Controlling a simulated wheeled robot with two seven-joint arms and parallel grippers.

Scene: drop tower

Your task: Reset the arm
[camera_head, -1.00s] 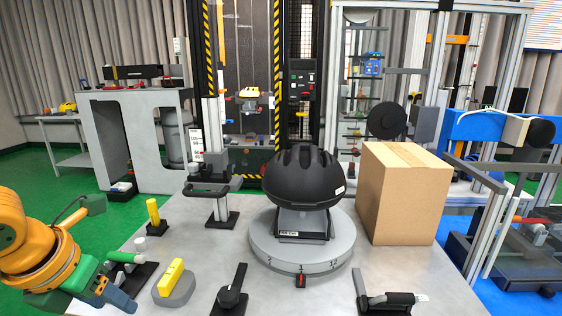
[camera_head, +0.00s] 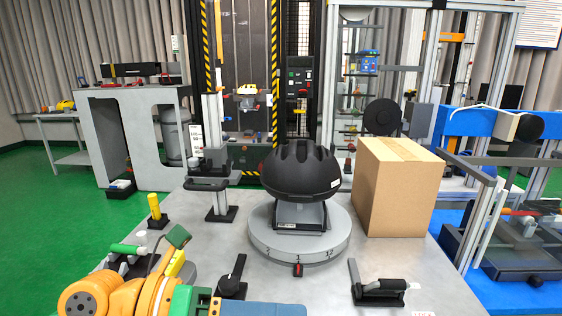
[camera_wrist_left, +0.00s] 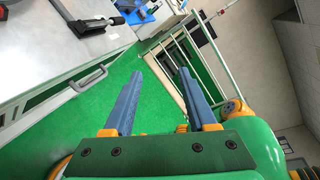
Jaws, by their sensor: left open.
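My left arm lies across the bottom left of the head view, in front of the grey table (camera_head: 325,290). Its orange joints and a blue part show at the bottom edge, and the frame cuts it off there. In the left wrist view my left gripper (camera_wrist_left: 157,77) has two blue fingers, spread apart with nothing between them. Beyond the fingers are green floor (camera_wrist_left: 100,90) and a pale metal frame (camera_wrist_left: 170,40). My right gripper is not in view.
A black helmet (camera_head: 300,172) sits on a round grey turntable (camera_head: 272,238). A cardboard box (camera_head: 395,195) stands right of it. Fixtures line the table's front, including a black clamp (camera_head: 380,285). A grey cabinet handle (camera_wrist_left: 88,80) shows in the wrist view.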

